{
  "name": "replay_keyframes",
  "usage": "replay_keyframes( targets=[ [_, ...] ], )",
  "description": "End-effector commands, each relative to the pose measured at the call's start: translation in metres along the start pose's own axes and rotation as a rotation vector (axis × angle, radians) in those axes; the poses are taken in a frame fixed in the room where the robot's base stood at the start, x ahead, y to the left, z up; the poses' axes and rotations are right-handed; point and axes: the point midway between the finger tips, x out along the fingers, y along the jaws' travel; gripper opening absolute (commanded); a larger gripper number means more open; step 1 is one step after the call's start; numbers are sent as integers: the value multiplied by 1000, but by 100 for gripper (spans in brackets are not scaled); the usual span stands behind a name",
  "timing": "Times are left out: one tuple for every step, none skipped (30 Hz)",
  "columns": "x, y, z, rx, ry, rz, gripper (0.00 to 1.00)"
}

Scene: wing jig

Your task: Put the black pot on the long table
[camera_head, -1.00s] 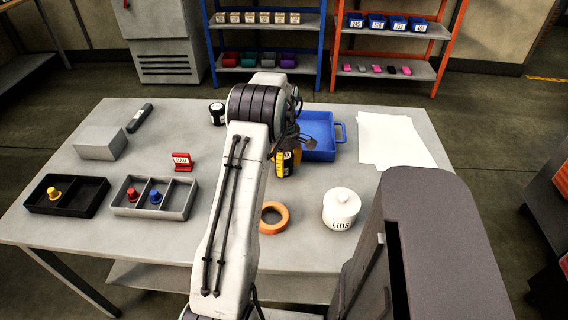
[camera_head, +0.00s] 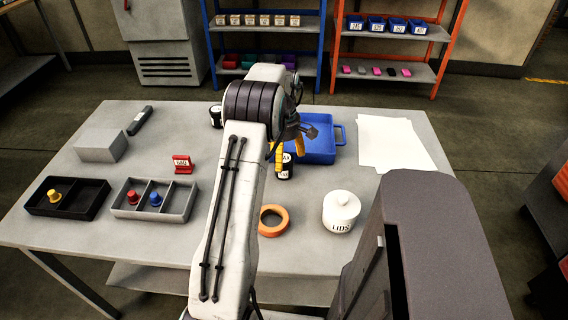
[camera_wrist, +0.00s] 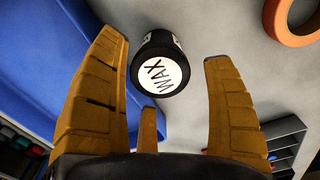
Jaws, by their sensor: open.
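A black pot (camera_head: 285,168) with a white label stands upright on the grey table (camera_head: 330,260), left of the blue tray's front corner. In the wrist view the black pot (camera_wrist: 146,70) shows its white lid top reading WAX. My gripper (camera_head: 290,152) is open, with its yellow fingers just above and behind the pot. In the wrist view my gripper (camera_wrist: 163,50) has its fingers spread wide, with the pot beyond them and clear space on both sides. A second dark pot (camera_head: 216,115) stands farther back, partly hidden by my arm.
The blue tray (camera_head: 325,152) is close behind and right of the pot. An orange ring (camera_head: 264,211), a white LIDS jar (camera_head: 341,211) and a red sign (camera_head: 182,164) are around it. Divided bins (camera_head: 126,205) are at the left, paper (camera_head: 392,143) at the right.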

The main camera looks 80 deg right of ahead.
Motion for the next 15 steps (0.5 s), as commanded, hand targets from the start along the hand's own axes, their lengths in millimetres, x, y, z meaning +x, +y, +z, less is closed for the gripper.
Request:
replay_keyframes(
  targets=[
    [-11,1,0,0,0,4,76],
    [-16,1,0,0,0,5,76],
    [-23,0,0,0,0,3,76],
    [-28,1,0,0,0,4,76],
    [-33,1,0,0,0,4,76],
    [-39,1,0,0,0,4,76],
    [-43,1,0,0,0,3,76],
    [-47,0,0,0,0,3,76],
    [-52,1,0,0,0,3,76],
    [-56,0,0,0,0,2,76],
    [-59,0,0,0,0,1,76],
    [-63,1,0,0,0,2,76],
    [-65,0,0,0,0,2,76],
    [-68,0,0,0,0,1,76],
    [-70,0,0,0,0,1,76]
  ],
)
